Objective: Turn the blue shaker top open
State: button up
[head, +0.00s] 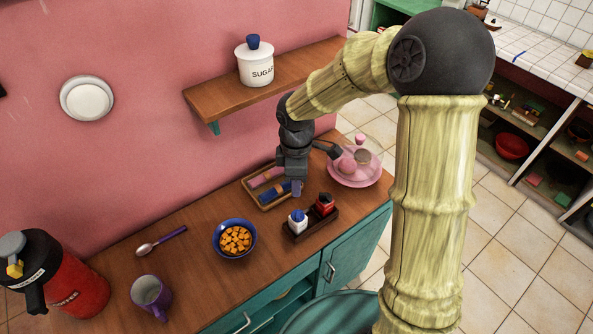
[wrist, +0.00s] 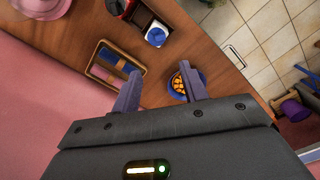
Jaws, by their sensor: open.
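The blue-topped shaker (head: 298,217) has a white body and stands upright at the left end of a dark wooden holder (head: 309,230) near the counter's front edge. Its blue top (wrist: 156,36) also shows in the wrist view, past my fingertips. A red shaker with a dark top (head: 324,204) stands to its right in the holder. My gripper (head: 295,186) hangs above the counter, behind the blue-topped shaker and apart from it. In the wrist view my gripper (wrist: 156,80) is open, with nothing between its fingers. How far the blue top is turned cannot be told.
A wooden tray (head: 248,187) with pink and blue items lies behind the holder. A blue bowl of orange cubes (head: 219,236) stands left, a pink plate with a glass cover (head: 372,178) right. A shelf (head: 215,98) with a sugar jar (head: 255,66) juts out above.

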notch_tip(320, 180, up, 3)
jog(key=shift+f, duration=0.1)
jog(key=shift+w, duration=0.15)
dwell(0.3)
jog(key=s+d+m+t, duration=0.2)
jog(key=s+d+m, duration=1)
jog(key=m, duration=0.5)
jog(key=shift+d+r+t, duration=0.25)
jog(key=shift+d+t, duration=0.05)
jog(key=shift+d, duration=0.3)
jog(key=shift+w, duration=0.1)
